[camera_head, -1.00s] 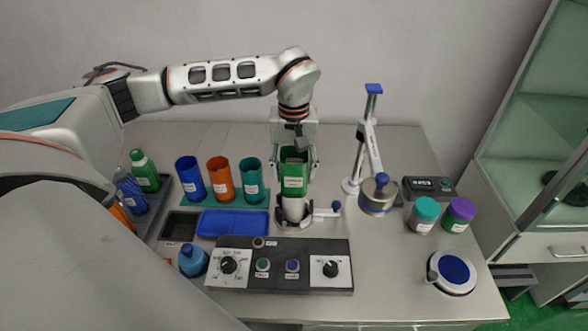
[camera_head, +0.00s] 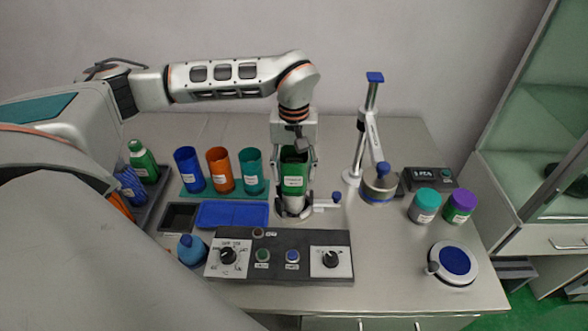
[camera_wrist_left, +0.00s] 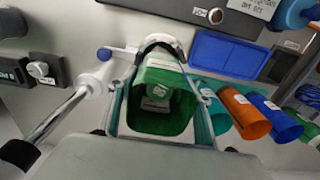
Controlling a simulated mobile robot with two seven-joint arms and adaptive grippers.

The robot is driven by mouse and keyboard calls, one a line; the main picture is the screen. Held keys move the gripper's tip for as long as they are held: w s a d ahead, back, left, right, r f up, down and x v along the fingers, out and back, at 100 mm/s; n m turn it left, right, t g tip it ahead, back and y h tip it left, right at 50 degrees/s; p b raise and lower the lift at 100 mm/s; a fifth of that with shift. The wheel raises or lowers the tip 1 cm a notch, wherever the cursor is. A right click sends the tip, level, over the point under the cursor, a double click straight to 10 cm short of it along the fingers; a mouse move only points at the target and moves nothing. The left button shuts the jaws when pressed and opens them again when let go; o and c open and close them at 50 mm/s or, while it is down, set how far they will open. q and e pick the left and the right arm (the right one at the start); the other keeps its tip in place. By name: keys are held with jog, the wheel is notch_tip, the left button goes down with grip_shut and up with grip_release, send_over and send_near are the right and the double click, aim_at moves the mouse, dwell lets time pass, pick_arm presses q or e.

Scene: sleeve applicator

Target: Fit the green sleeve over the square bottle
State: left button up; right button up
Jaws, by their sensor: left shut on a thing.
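The green sleeve (camera_head: 293,181) is held upright between the fingers of my left gripper (camera_head: 296,172), which is shut on it. The white square bottle (camera_head: 295,202) stands in a clamp (camera_head: 294,213) on the table, and its lower part shows below the sleeve. In the left wrist view I look down into the open green sleeve (camera_wrist_left: 172,120), with a finger on each side. A pale bottle top (camera_wrist_left: 157,95) shows inside it, so the sleeve is around the bottle's upper part. How tightly it fits I cannot tell. My right gripper is not in view.
A blue tray (camera_head: 232,214) and a rack of blue, orange and teal cups (camera_head: 220,172) stand left of the clamp. A control panel (camera_head: 279,255) lies in front. A post with a blue top (camera_head: 375,77) and two lidded jars (camera_head: 425,206) stand to the right.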

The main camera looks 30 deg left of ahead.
pick_arm(q)
jog(key=o, duration=0.7)
jog(key=shift+o, duration=0.2)
jog(key=o, duration=0.5)
jog(key=shift+c, duration=0.2)
jog(key=shift+o, duration=0.2)
jog(key=shift+r, duration=0.1)
